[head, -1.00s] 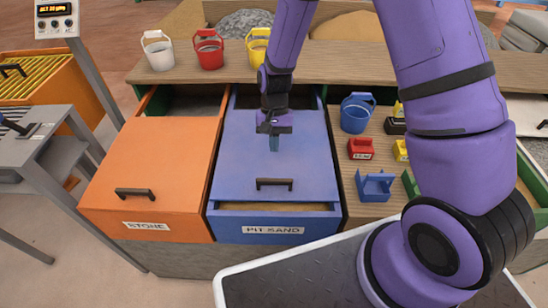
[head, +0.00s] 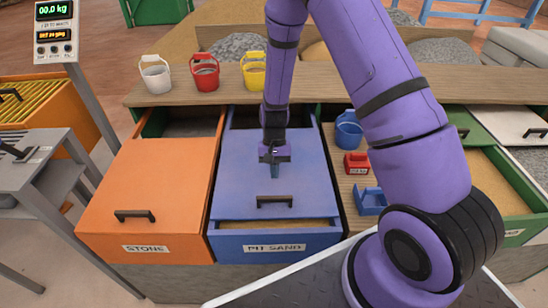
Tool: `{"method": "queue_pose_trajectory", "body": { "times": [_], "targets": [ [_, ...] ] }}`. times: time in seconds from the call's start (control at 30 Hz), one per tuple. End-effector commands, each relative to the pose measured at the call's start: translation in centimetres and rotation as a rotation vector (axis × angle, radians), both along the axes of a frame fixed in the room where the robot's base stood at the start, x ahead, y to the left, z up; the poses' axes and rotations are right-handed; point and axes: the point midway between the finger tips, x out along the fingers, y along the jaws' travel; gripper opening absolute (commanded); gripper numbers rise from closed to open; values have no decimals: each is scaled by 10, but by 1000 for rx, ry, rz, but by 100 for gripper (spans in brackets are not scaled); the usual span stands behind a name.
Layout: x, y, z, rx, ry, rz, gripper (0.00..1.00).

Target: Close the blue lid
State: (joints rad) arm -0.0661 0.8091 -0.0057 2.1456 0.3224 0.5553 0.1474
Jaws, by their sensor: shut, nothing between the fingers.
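The blue lid (head: 240,185) lies over the bin labelled PIT SAND (head: 273,247). A strip of sand shows in a gap at the bin's front, and a dark opening shows behind the lid's back edge. The lid has a black bar handle (head: 274,201) near its front edge. My gripper (head: 274,172) is shut and empty, pointing down at the lid just behind the handle. I cannot tell whether its fingertips touch the lid. My arm hides part of the lid's back edge.
An orange lid (head: 150,185) on the STONE bin lies at the left. White (head: 155,77), red (head: 206,75) and yellow (head: 254,73) buckets stand on the back shelf.

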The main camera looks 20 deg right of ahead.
Motion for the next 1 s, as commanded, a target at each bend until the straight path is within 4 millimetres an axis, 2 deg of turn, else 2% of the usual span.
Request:
{"method": "queue_pose_trajectory", "body": {
  "times": [0.07, 0.33, 0.87, 1.0],
  "targets": [
    [-6, 2, -14, 0, 4, -1, 0],
    [-36, 15, -13, 0, 1, -1, 0],
    [-43, 18, -13, 0, 1, -1, 0],
    [-54, 22, -13, 1, 2, 0, 0]
  ]
}}
